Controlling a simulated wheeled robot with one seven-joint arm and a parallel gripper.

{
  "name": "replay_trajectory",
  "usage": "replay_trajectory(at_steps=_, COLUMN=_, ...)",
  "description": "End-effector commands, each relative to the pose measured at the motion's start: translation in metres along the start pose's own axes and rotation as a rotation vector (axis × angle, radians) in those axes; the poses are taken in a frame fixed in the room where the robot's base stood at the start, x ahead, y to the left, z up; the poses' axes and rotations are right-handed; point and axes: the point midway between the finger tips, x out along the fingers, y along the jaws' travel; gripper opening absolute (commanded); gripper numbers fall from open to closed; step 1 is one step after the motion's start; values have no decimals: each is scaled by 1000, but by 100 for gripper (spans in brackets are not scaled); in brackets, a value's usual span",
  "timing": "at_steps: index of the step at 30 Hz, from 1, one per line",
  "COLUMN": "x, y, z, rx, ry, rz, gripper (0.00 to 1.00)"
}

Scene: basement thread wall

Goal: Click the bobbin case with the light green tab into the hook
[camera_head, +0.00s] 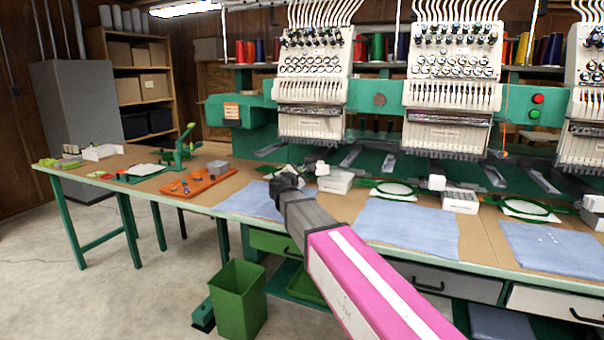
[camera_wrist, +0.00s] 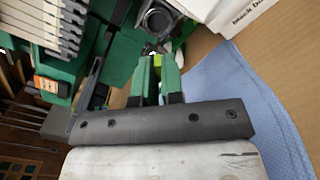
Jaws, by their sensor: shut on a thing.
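My gripper (camera_wrist: 159,78) shows its green fingers in the wrist view, closed together on the bobbin case. The light green tab (camera_wrist: 158,61) of the case shows between the fingertips; most of the case body is hidden or too small to tell. A dark metal round hook (camera_wrist: 158,20) in a grey housing lies just beyond the fingertips, under the green machine arm. I cannot tell whether the case touches it. In the head view my gripper (camera_head: 284,184) is under the left embroidery head (camera_head: 312,115), and the case cannot be made out there.
A white lettered box (camera_wrist: 235,12) stands close at the right of the fingers. A blue cloth (camera_wrist: 235,85) lies on the brown table. In the head view an orange tray (camera_head: 200,186) lies to the left, and a green bin (camera_head: 238,300) stands on the floor.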

Motion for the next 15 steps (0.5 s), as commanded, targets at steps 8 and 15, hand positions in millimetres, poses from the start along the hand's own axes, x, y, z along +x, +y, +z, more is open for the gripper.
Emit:
replay_trajectory(at_steps=8, x=17, y=0, z=0, rx=0, ry=-1, rz=-3, gripper=0)
replay_trajectory(at_steps=15, x=38, y=0, z=0, rx=1, ry=-1, rz=-3, gripper=0)
